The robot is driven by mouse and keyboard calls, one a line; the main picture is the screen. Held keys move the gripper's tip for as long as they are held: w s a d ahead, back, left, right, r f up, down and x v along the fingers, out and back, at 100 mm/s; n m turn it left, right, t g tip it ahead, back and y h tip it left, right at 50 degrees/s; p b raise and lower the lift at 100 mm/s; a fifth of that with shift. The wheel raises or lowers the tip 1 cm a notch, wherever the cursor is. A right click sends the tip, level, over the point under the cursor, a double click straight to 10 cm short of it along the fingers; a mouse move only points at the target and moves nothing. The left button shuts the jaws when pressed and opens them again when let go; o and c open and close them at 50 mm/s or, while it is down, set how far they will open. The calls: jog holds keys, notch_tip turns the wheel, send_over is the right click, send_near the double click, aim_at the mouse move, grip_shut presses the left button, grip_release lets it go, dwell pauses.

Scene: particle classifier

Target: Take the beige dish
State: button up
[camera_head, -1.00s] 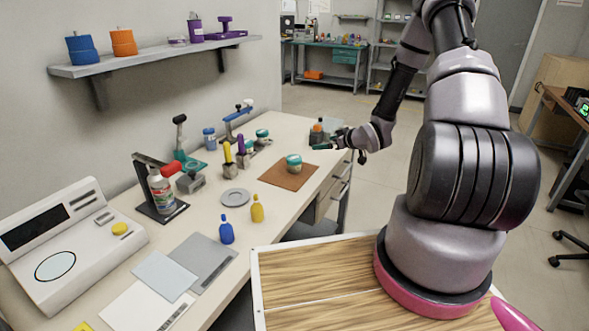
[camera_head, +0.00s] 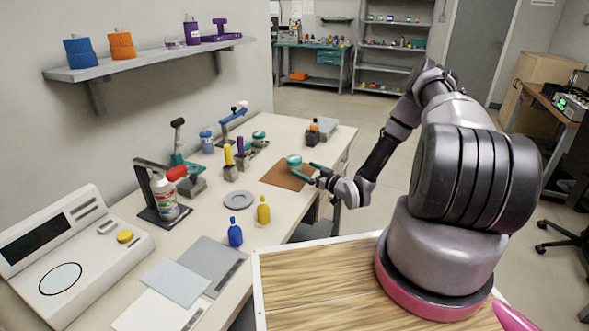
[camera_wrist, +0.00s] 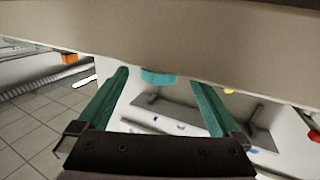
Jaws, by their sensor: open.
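No plainly beige dish stands out. A small round container with teal and pale bands (camera_head: 294,161) stands on a brown mat (camera_head: 272,175) on the bench; I cannot tell whether it is the dish. A flat grey round dish (camera_head: 238,200) lies nearer, left of the mat. My gripper (camera_head: 306,173) is open, its teal fingers pointing left over the mat's right side, close to the container. In the wrist view my gripper (camera_wrist: 161,77) has nothing clearly held between its fingers. A teal round thing (camera_wrist: 158,77) shows near the fingertips, partly hidden by a wide beige-grey band.
Yellow (camera_head: 264,210) and blue (camera_head: 235,232) bottles stand nearer on the bench. Yellow and purple-handled tools (camera_head: 241,152) stand left of the mat. A white device (camera_head: 70,265) fills the front left. Open floor lies right of the bench.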

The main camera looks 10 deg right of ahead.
aim_at(300, 167)
jog(key=x, duration=0.5)
jog(key=shift+w+f, duration=0.15)
jog(key=shift+f, duration=0.05)
jog(key=c, duration=1.5)
